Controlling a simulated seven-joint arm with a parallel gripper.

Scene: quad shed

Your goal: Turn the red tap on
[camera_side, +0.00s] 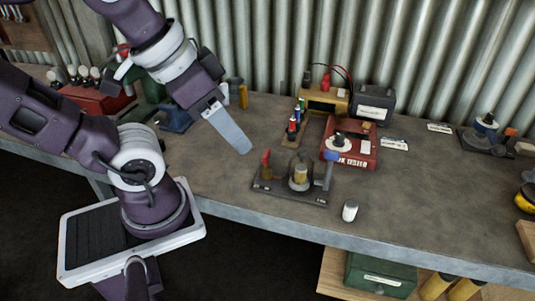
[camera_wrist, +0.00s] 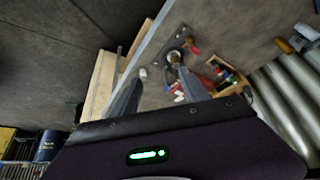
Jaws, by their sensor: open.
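The red tap (camera_side: 266,160) stands at the left end of a dark plate (camera_side: 285,192) on the bench. A round fitting with a brass-coloured top (camera_side: 299,175) is at the plate's middle, and a blue tap (camera_side: 329,162) is at its right end. My gripper (camera_side: 242,148) is up and to the left of the red tap, pointing down and right, apart from it. In the wrist view my gripper (camera_wrist: 158,70) shows two spread fingers with nothing held. The plate lies beyond the fingertips there, and a red part, apparently the red tap (camera_wrist: 193,45), shows near its upper right.
A small white cylinder (camera_side: 349,211) stands right of the plate near the bench's front edge. A red tester box (camera_side: 349,150) and small coloured cylinders (camera_side: 294,125) are behind the plate. Bare bench (camera_side: 215,175) lies to its left. A corrugated wall closes the back.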

